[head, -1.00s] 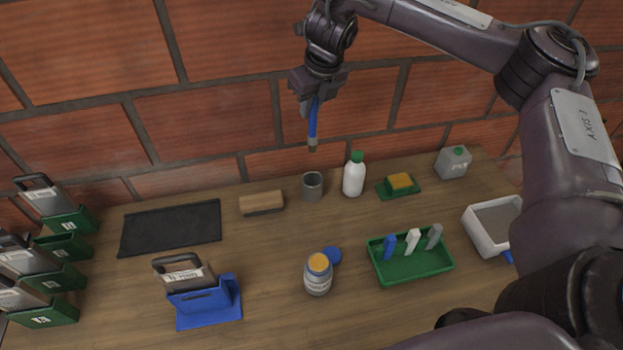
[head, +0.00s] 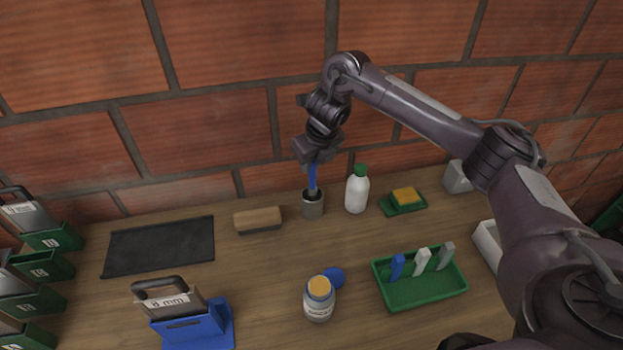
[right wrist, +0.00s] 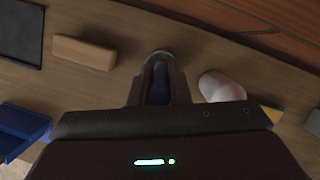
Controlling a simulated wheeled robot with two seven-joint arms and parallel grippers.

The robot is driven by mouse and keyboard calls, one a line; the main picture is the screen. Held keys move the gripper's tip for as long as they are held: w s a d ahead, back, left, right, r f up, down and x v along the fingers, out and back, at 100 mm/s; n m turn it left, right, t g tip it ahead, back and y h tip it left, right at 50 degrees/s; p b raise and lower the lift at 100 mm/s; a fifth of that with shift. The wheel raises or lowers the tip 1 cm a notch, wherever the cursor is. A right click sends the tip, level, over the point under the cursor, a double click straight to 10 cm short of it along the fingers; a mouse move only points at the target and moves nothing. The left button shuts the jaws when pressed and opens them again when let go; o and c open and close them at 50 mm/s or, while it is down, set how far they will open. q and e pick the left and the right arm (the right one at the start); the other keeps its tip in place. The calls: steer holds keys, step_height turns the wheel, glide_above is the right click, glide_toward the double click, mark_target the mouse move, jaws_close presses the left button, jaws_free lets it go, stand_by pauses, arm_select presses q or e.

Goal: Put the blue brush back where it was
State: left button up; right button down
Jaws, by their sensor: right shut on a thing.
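The blue brush (head: 312,176) hangs nearly upright from my right gripper (head: 314,160), which is shut on its upper part. The brush's lower end is at the mouth of the grey cup (head: 313,208) and seems to be inside it; the tip is hidden. In the right wrist view the blue brush (right wrist: 158,85) shows between the fingers, with the rim of the cup (right wrist: 158,55) just beyond. My left gripper is not in view.
A white bottle with a green cap (head: 357,192) stands close right of the cup. A wooden block (head: 258,219) lies to its left. In front are an open jar (head: 319,302) and a green tray (head: 425,290). The brick wall (head: 220,120) rises behind.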

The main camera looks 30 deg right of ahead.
mark_target(312, 175)
steer(key=shift+s+f, duration=0.1)
steer(key=shift+f, duration=0.35)
step_height(312, 175, down, 2)
steer(key=shift+a+f+b, duration=0.1)
steer(key=shift+f+b, duration=0.1)
steer(key=shift+b, duration=0.25)
steer(key=shift+f, duration=0.35)
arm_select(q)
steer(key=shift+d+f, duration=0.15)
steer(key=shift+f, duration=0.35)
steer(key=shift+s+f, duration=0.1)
arm_select(e)
steer(key=c, duration=1.4)
jaws_free()
steer(key=shift+f, duration=0.1)
steer(key=shift+o, duration=0.2)
